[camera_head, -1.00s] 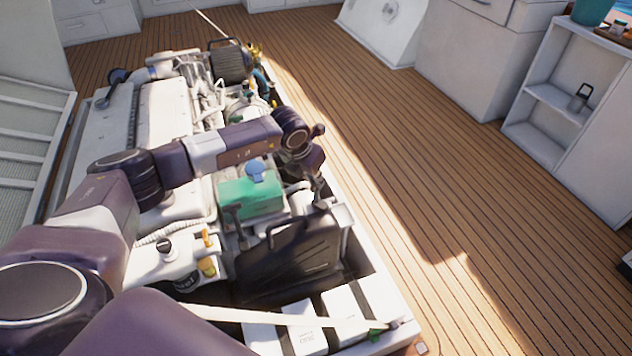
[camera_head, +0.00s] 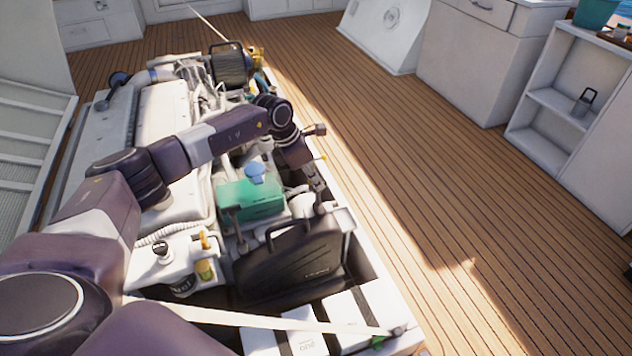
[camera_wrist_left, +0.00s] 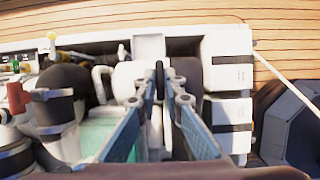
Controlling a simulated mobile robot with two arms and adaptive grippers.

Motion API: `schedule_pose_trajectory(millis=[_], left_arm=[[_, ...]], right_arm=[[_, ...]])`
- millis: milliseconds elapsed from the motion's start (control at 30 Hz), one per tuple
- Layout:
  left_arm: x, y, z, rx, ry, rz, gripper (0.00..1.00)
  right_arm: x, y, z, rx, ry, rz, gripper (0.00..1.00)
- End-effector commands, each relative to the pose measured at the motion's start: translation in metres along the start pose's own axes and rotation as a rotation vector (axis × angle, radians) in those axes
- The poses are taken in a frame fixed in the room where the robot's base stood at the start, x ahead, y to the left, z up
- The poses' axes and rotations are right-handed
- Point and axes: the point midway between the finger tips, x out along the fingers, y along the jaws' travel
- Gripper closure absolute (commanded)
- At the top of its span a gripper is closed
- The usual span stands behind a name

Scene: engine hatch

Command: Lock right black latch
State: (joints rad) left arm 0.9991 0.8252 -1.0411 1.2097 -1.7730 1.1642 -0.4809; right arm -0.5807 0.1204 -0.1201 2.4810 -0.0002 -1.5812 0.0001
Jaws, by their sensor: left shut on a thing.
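The right black latch (camera_wrist_left: 160,78) shows in the left wrist view as a thin dark upright bar between the blue fingers of my left gripper (camera_wrist_left: 160,92). The fingers converge on it and are shut on it. In the head view my left gripper (camera_head: 317,187) reaches down at the right side of the engine bay, beside the green-topped tank. The dark latch (camera_head: 320,203) shows there only as a small upright piece, partly hidden by the gripper. A similar dark lever (camera_head: 236,226) stands farther left, in front of the tank. My right gripper is not in view.
The green tank with a blue cap (camera_head: 255,172) is close to my gripper. A black case with a handle (camera_head: 292,258) stands in front. White strapped boxes (camera_head: 305,338) lie at the bay's near end. The wooden floor (camera_head: 430,210) to the right is clear.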

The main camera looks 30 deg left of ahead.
Motion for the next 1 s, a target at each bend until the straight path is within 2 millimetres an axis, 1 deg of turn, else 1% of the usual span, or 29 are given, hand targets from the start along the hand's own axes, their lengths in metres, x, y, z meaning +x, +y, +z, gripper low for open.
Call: schedule_pose_trajectory(millis=[433,467,600,867,1000], left_arm=[[-0.0001,0.0004,-0.0007,0.013,0.003,-0.003,1.00],[-0.0001,0.0004,-0.0007,0.013,0.003,-0.003,0.90],[-0.0001,0.0003,-0.0006,0.012,0.003,-0.003,0.75],[-0.0002,0.0003,-0.0004,0.011,0.002,-0.003,0.74],[-0.0086,0.0008,0.0003,0.012,0.000,-0.002,0.74]], right_arm=[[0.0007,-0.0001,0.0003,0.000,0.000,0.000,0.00],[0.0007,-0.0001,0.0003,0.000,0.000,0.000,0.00],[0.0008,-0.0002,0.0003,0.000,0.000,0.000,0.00],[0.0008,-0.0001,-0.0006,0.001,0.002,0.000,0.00],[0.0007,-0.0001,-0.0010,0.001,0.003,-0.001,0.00]])
